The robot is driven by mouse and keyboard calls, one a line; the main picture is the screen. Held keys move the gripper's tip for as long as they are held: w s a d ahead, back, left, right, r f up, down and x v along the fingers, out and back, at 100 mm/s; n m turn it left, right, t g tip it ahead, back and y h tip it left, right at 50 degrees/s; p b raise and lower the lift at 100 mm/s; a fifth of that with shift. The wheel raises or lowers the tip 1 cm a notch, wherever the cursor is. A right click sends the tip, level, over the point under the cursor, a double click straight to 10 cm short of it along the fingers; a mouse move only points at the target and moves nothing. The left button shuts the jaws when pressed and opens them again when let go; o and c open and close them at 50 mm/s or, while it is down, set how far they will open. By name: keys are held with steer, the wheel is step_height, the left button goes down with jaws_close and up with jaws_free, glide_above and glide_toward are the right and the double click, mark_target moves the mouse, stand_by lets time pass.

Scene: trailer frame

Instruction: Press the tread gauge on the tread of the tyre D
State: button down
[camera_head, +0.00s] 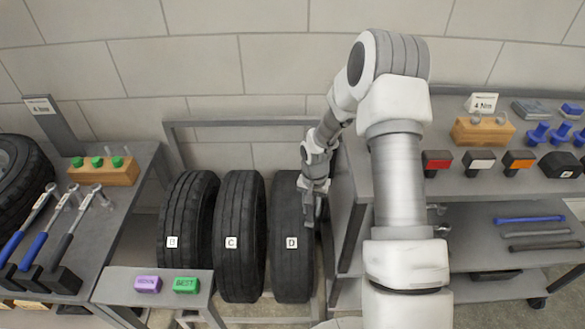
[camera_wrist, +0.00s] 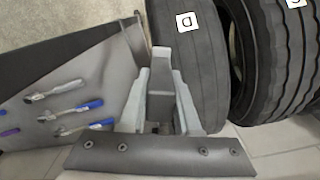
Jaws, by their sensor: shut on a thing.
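Tyre D (camera_head: 291,265) stands upright in the rack, at the right of tyres B and C, with a white D label on its tread. In the wrist view tyre D (camera_wrist: 197,75) fills the upper middle, its tread facing the camera. My gripper (camera_head: 309,205) is at the upper right part of tyre D's tread. In the wrist view my gripper (camera_wrist: 160,100) is shut on a grey blocky thing, the tread gauge (camera_wrist: 161,62), whose narrow end points to the tyre. I cannot tell whether the gauge touches the tread.
Tyre C (camera_head: 239,270) and tyre B (camera_head: 183,265) stand to the left. A low shelf (camera_head: 120,285) in front bears a purple and a green block. The right bench (camera_head: 385,180) stands close beside tyre D. A left bench (camera_head: 130,165) holds tools.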

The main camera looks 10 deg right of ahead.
steer(key=w+m, duration=0.1)
steer(key=w, duration=0.1)
steer(key=w+r+m+b, duration=0.1)
steer(key=w, duration=0.1)
steer(key=w+m, duration=0.2)
steer(key=w, duration=0.1)
steer(key=shift+a+r+b, duration=0.2)
steer(key=shift+r+b, duration=0.05)
steer(key=shift+b, duration=0.05)
steer(key=w+a+r+m+b, duration=0.2)
steer(key=w+a+r+m, duration=0.15)
steer(key=w, duration=0.25)
steer(key=shift+m, duration=0.45)
steer(key=shift+s+d+f+b, duration=0.1)
steer(key=shift+f+b, duration=0.65)
steer(key=shift+f, duration=0.5)
steer(key=shift+d+f+b, duration=0.1)
steer(key=shift+f+b, duration=0.65)
steer(key=shift+f, duration=0.45)
steer(key=shift+f+b, duration=0.35)
steer(key=shift+f, duration=0.3)
steer(key=shift+r, duration=0.1)
step_height(320, 180, up, 6)
steer(key=p, duration=0.3)
steer(key=shift+p, duration=0.3)
